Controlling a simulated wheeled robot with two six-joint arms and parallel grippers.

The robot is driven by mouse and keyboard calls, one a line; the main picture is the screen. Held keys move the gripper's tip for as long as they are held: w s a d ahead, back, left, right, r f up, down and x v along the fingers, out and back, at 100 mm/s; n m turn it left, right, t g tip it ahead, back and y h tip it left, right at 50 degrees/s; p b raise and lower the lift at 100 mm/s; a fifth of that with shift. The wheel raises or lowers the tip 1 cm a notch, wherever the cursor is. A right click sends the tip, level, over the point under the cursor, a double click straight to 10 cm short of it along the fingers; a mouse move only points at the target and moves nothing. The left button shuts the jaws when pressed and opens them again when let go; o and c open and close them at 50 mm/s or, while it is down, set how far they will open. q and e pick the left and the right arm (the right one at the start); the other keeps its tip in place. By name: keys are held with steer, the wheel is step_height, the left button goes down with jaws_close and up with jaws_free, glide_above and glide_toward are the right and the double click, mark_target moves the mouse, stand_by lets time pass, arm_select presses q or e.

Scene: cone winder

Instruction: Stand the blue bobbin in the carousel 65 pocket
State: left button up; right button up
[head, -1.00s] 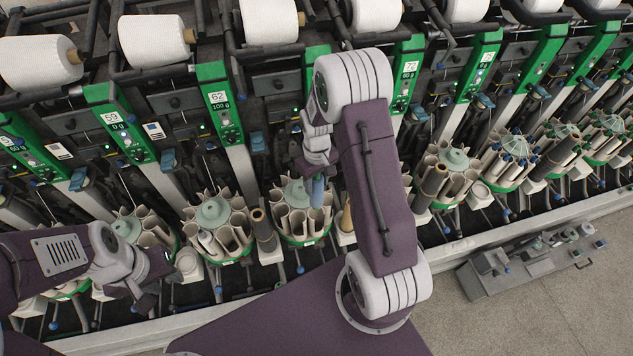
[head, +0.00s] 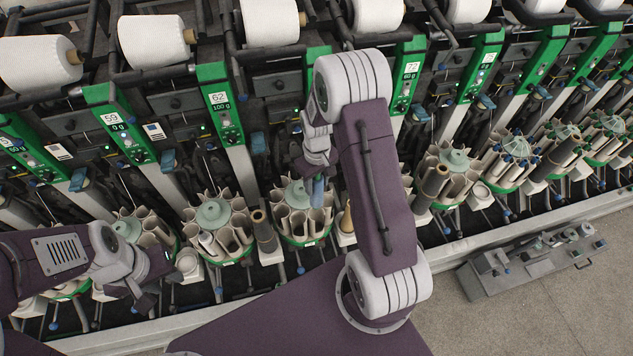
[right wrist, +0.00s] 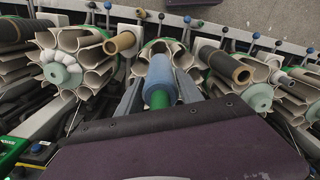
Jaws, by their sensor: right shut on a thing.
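The blue bobbin (head: 318,191) is upright in my right gripper (head: 316,172), over the front right part of a carousel (head: 293,196) with beige pockets and a pale green hub. In the right wrist view the bobbin (right wrist: 160,74) sits between the two grey fingers (right wrist: 158,98), with its green end toward the camera. Its far end is among the pocket walls; I cannot tell how deep it sits. My arm hides the number panel above this carousel. My left gripper (head: 152,285) is empty at the lower left, away from the bobbin; its finger gap is unclear.
Another carousel (head: 212,214) stands to the left, below the panel marked 62 (head: 219,98). Dark bobbins (head: 264,230) and a tan one (right wrist: 120,43) stand close by between carousels. A grey toolbox (head: 530,262) lies on the floor at right.

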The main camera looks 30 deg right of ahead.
steer(key=b, duration=0.3)
glide_above(317, 206)
steer(key=w, duration=0.2)
steer(key=shift+s+d+f, duration=0.1)
steer(key=shift+d+f, duration=0.15)
steer(key=shift+f, duration=0.9)
steer(key=shift+s+d+f, duration=0.1)
steer(key=shift+d+f, duration=0.1)
steer(key=shift+f, duration=1)
steer(key=shift+f+b, duration=0.2)
steer(key=shift+b, duration=0.2)
steer(key=shift+f+b, duration=1.35)
steer(key=shift+f, duration=0.6)
steer(key=shift+f+b, duration=1.6)
steer(key=shift+f, duration=0.65)
